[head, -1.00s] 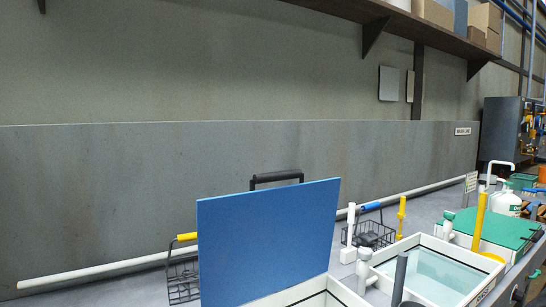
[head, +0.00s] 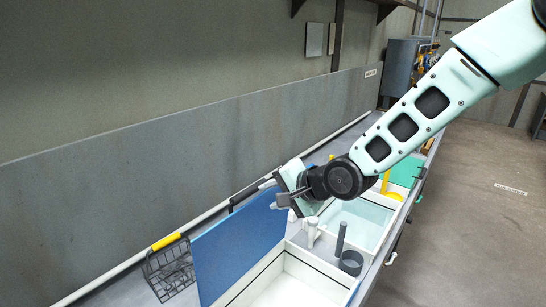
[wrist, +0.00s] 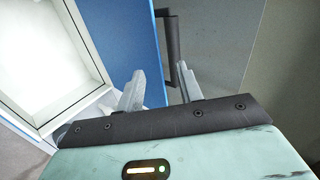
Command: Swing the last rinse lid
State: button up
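The blue lid (head: 238,247) stands raised at the back of a white-walled basin (head: 290,282) in the head view. Its black bar handle (head: 245,196) shows behind its top edge. In the wrist view the lid (wrist: 130,35) runs down toward my fingers, with the handle (wrist: 172,45) along its right side. My gripper (head: 274,191) is at the right end of the lid's top. The wrist view shows my gripper (wrist: 160,82) with its fingers apart, the lid edge and handle end lying close to the gap. I cannot tell whether a finger touches the handle.
A wire basket with a yellow grip (head: 168,266) stands left of the lid. A water-filled basin (head: 358,222), a grey upright post (head: 341,238) and a white pipe fitting (head: 312,232) are to the right. The grey back panel (head: 150,165) stands behind the counter.

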aim_at(252, 192)
jog(key=shift+m+y, duration=0.3)
jog(key=shift+m, duration=0.2)
jog(key=b+x, duration=0.1)
jog(key=x, duration=0.1)
jog(key=w+r+b+x, duration=0.1)
jog(key=x, duration=0.2)
jog(key=b+x, duration=0.1)
jog(key=x, duration=0.1)
jog(key=shift+w+a+b, duration=0.2)
jog(key=shift+w+b, duration=0.05)
jog(key=shift+b, duration=0.05)
jog(key=shift+a, duration=0.15)
jog(key=shift+c, duration=0.6)
jog(key=c, duration=0.5)
